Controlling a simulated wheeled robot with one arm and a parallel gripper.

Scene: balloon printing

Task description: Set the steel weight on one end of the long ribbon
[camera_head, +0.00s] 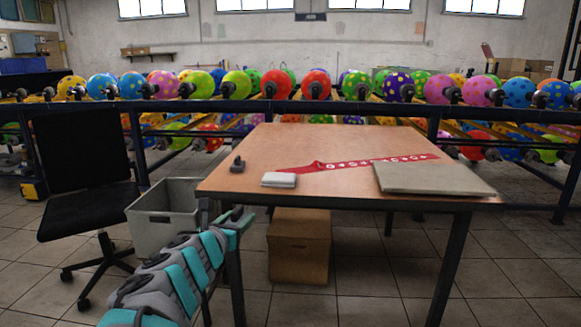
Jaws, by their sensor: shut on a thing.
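The long red ribbon (350,164) with pale markings lies across the tabletop, running from left of the middle towards the back right. Its left end lies free on the table, behind a small pale block (279,180). A small dark grey piece with a raised top (238,165), which looks like the steel weight, stands near the table's left edge, apart from the ribbon. My teal and grey arm comes up from the bottom left. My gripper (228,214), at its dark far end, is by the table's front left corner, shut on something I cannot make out.
A grey board (432,178) lies on the table's right side, close to the ribbon. The brown table (330,140) has free room at the back. Balloon racks stand behind.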

